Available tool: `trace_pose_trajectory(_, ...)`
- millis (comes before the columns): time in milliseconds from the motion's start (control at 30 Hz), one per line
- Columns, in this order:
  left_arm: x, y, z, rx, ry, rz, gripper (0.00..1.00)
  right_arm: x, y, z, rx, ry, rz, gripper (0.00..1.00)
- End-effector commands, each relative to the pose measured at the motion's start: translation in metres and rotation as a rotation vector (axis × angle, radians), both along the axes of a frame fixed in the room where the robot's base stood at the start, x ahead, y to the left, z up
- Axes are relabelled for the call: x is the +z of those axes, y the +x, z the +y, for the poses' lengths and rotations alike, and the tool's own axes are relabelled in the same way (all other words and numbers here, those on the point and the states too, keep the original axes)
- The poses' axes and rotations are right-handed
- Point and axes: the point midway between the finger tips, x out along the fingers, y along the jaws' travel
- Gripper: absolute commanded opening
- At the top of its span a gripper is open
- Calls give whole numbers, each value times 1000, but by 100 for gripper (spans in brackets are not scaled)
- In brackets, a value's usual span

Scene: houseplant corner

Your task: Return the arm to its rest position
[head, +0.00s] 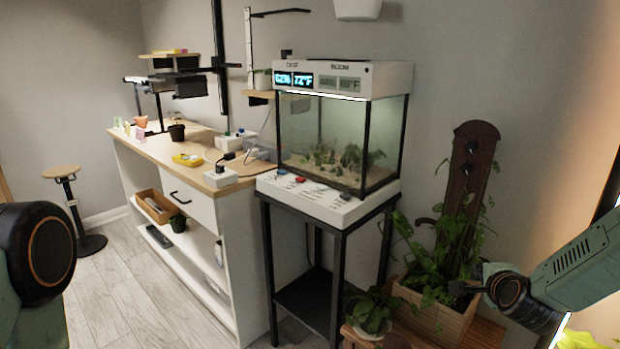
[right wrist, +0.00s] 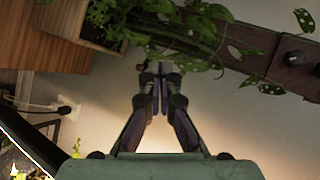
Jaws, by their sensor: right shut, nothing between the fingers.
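My right gripper (head: 462,287) is in the head view at the lower right, in front of the leafy plant in the wooden planter. In the right wrist view its two fingers (right wrist: 160,75) come together at their tips, with nothing between them. Leaves and the planter's wood show beyond the fingertips in that view. I cannot tell whether the fingertips touch any leaf. At the left edge of the head view a dark round joint of my left arm shows. My left gripper is out of view.
The wooden planter (head: 440,318) with a dark upright board (head: 470,165) stands beside the right gripper. A small potted plant (head: 372,312) is left of it. A glass terrarium (head: 335,140) stands on a black-framed stand. A white workbench (head: 205,215) is at left. Open floor (head: 125,290) lies before it.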

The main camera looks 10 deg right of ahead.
Motion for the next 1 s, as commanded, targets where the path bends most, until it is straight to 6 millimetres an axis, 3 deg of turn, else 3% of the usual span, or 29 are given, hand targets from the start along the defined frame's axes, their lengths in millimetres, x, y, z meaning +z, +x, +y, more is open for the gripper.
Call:
trace_pose_trajectory(167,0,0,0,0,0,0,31,-16,-13,17,130,-155,126,0)
trace_pose_trajectory(367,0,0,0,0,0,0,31,-66,-62,93,468,-378,386,0)
trace_pose_trajectory(567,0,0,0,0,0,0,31,-118,-136,156,803,-531,611,0)
trace_pose_trajectory(700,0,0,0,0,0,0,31,-147,-198,190,1030,-602,749,0)
trace_pose_trajectory(1000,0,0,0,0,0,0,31,-183,-341,232,1436,-640,1006,0)
